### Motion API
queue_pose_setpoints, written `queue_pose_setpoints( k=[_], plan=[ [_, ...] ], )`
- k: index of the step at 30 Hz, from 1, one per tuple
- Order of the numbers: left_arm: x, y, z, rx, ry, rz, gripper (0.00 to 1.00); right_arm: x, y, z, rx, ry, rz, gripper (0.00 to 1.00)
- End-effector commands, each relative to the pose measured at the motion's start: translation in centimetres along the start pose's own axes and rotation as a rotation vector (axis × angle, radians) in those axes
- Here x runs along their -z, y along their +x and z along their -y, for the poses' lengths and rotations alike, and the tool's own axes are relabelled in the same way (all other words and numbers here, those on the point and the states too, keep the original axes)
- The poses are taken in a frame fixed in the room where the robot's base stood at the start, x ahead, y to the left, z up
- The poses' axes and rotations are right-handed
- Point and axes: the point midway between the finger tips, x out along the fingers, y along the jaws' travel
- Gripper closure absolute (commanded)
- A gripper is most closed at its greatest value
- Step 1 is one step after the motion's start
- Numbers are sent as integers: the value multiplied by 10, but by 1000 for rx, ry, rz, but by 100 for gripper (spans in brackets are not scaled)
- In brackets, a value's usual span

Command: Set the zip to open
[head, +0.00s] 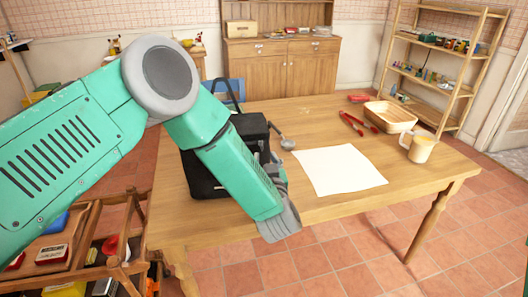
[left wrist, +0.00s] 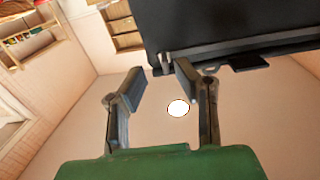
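A black bag (head: 205,172) with a raised strap stands upright on the wooden table, partly hidden behind my left forearm. It also fills the upper right of the left wrist view (left wrist: 235,30) as a dark block. My left gripper (head: 280,218) is beside the bag's right side, by the table's front edge. In the left wrist view, its two fingers (left wrist: 158,74) are apart. A small metallic piece (left wrist: 166,62), perhaps the zip pull, shows at the bag's edge by the right fingertip; contact is unclear. The zip's state cannot be made out. My right gripper is out of view.
The table (head: 440,170) holds a white sheet (head: 338,170), red tongs (head: 352,122), a wooden basket (head: 390,115), a cream mug (head: 420,148) and a small metal item (head: 288,144). A wooden rack (head: 85,240) stands at the lower left.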

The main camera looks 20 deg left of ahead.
Motion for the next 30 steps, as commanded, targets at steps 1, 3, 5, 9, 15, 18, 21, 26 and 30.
queue_pose_setpoints(
  k=[1,3,5,9,15,18,21,26,30],
  plan=[
    [-1,-12,-1,-4,3,2,73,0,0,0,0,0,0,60],
    [-2,-27,-1,-4,3,3,73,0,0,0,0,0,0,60],
    [-2,-38,-1,-4,4,3,73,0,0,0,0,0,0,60],
    [-3,-58,-2,-3,2,4,73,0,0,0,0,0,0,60],
    [-3,-69,-1,0,3,3,73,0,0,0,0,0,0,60],
    [-3,-70,-1,0,2,3,73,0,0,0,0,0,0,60],
    [-3,-70,-1,0,2,3,73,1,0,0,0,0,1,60],
    [-3,-69,-1,0,2,3,73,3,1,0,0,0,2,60],
    [-18,-73,2,-39,13,40,73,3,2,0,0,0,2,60]
  ],
)
